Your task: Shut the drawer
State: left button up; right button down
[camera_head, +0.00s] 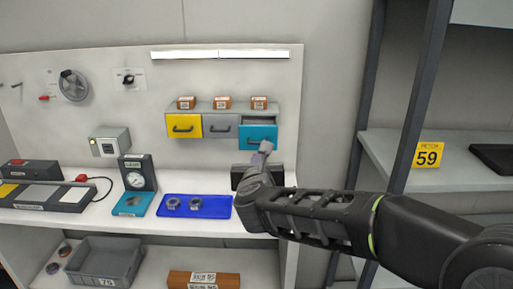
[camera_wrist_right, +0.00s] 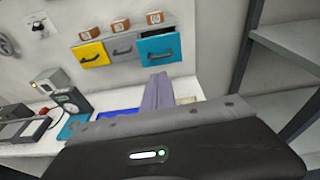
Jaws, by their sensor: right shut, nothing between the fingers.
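A wall-mounted unit holds a yellow drawer (camera_head: 183,126), a grey drawer (camera_head: 220,126) and a teal drawer (camera_head: 258,137) side by side. The teal drawer is pulled out, and its open top shows; the other two look shut. It also shows in the right wrist view (camera_wrist_right: 160,47), ahead of the fingers. My right gripper (camera_head: 265,147) is shut and empty, its tips just below the teal drawer's handle in the head view. I cannot tell whether they touch it. In the right wrist view the shut fingers (camera_wrist_right: 159,78) point toward the teal drawer. My left gripper is not in view.
Small brown boxes (camera_head: 222,102) stand on top of the drawer unit. A blue tray (camera_head: 195,207) with round metal parts and a dial gauge (camera_head: 137,178) are on the white bench. A dark shelf rack (camera_head: 397,140) stands to the right.

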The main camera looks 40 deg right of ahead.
jog(key=p, duration=0.4)
send_near(258, 143)
jog(key=x, duration=0.6)
jog(key=shift+w+d+f, duration=0.15)
jog(key=shift+w, duration=0.2)
